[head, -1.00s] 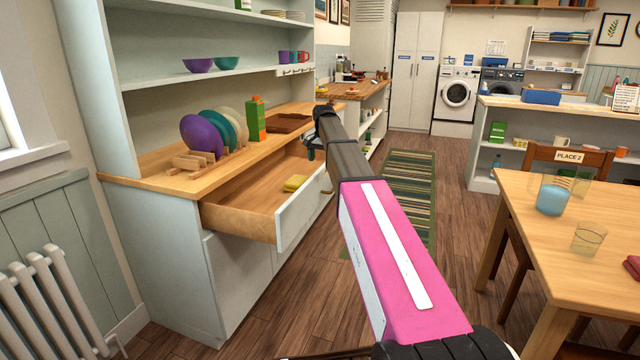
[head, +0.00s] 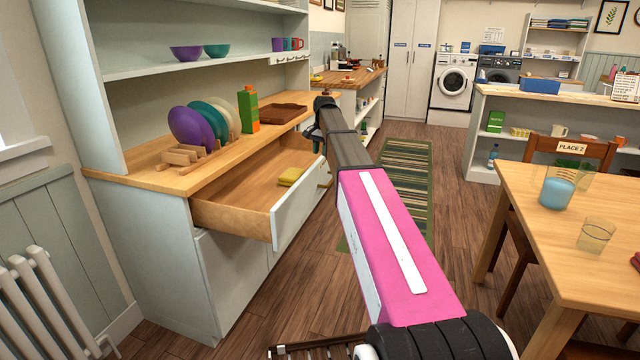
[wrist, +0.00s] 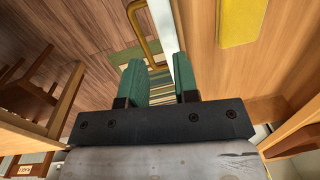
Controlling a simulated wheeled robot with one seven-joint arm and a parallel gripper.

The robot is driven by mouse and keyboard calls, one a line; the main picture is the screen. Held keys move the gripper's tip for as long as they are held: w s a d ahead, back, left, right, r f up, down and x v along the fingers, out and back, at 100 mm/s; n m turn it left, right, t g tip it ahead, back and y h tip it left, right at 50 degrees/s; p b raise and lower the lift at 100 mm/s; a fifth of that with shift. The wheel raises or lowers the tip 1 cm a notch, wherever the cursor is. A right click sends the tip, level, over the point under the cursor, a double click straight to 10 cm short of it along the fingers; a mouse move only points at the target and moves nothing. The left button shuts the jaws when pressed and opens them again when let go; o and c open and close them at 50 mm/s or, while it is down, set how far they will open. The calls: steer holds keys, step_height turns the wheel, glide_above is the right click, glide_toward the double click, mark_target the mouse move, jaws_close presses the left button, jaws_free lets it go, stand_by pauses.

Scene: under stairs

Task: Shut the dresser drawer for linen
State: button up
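The dresser (head: 160,235) stands on the left, with one wide drawer pulled well out below its wooden top. The drawer's white front (head: 300,205) has a brass handle (wrist: 147,28), and a folded yellow cloth (head: 290,176) lies inside the wooden drawer (head: 235,190). My gripper (wrist: 159,80) points down near the far end of the drawer front. In the wrist view its two green fingers are apart, with nothing held between them. The white top edge of the drawer front runs close to the right-hand finger; I cannot tell whether they touch.
Plates in a wooden rack (head: 190,158), a green-orange carton (head: 248,110) and a brown tray (head: 270,114) stand on the dresser top. A table (head: 560,225) and a chair (head: 570,150) are on the right. Open floor with a striped rug (head: 403,170) lies between.

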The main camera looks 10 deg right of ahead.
steer(key=s+d+f+y, duration=0.1)
steer(key=s, duration=0.1)
steer(key=s+d+f+y, duration=0.1)
steer(key=s+d+f, duration=0.1)
steer(key=shift+s+d+f+n+t, duration=0.1)
steer(key=shift+d+f+n+t, duration=0.05)
steer(key=shift+d+n+t, duration=0.2)
jaws_close()
steer(key=t+y, duration=0.4)
steer(key=y, duration=0.1)
glide_toward(315, 187)
steer(key=f, duration=0.1)
steer(key=w+a+f, duration=0.1)
steer(key=f, duration=0.1)
steer(key=w+a+f, duration=0.1)
steer(key=f, duration=0.1)
steer(key=shift+w+a, duration=0.5)
steer(key=shift+a, duration=0.35)
steer(key=w+a, duration=0.5)
steer(key=a, duration=0.4)
steer(key=w+a, duration=0.5)
steer(key=a, duration=0.4)
steer(key=w+a, duration=0.5)
steer(key=a, duration=0.4)
steer(key=shift+a, duration=0.2)
steer(key=shift+w+a+y, duration=0.1)
steer(key=shift+y, duration=0.2)
